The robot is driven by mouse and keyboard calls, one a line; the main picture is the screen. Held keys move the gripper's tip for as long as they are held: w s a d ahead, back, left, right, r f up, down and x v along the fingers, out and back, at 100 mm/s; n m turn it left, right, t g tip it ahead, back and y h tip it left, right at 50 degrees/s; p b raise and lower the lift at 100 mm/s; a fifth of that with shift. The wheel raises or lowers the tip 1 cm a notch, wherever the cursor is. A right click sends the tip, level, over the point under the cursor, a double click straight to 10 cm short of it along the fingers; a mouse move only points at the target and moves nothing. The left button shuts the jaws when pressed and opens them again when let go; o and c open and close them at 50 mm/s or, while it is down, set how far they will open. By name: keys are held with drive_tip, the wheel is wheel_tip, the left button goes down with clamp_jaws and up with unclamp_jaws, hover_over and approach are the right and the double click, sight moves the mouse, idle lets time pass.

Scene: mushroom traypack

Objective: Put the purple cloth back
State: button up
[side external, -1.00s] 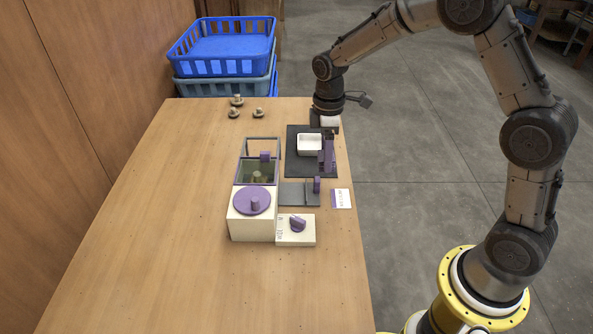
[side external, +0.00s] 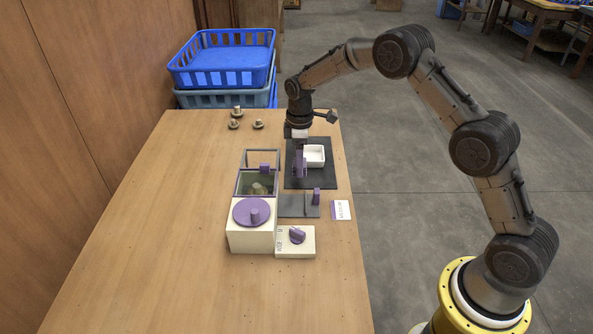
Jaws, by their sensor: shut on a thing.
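My gripper (side external: 300,147) points down over the dark mat (side external: 296,185), at the left part of the white tray (side external: 316,155). It is shut on a purple piece, which I take to be the purple cloth (side external: 301,164). The cloth hangs upright below the fingers, in front of the tray's left side in this view. Whether it touches the tray or the mat is too small to tell. The fingertips are small and partly hidden.
Nearer stand a grey plate with a purple upright piece (side external: 316,196), a cream box with a purple round lid (side external: 254,212), a cream block with a purple knob (side external: 297,235) and a label card (side external: 341,210). Several mushrooms (side external: 236,118) lie far left. Blue crates (side external: 224,65) stand behind. The table's left is clear.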

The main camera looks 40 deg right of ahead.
drive_tip(key=shift+w+f, duration=0.55)
drive_tip(key=shift+f, duration=0.1)
drive_tip(key=shift+w+f, duration=0.1)
drive_tip(key=shift+f, duration=1.5)
drive_tip(key=shift+f, duration=0.1)
drive_tip(key=o, duration=1.3)
wheel_tip(320, 180, up, 12)
drive_tip(key=shift+r, duration=0.25)
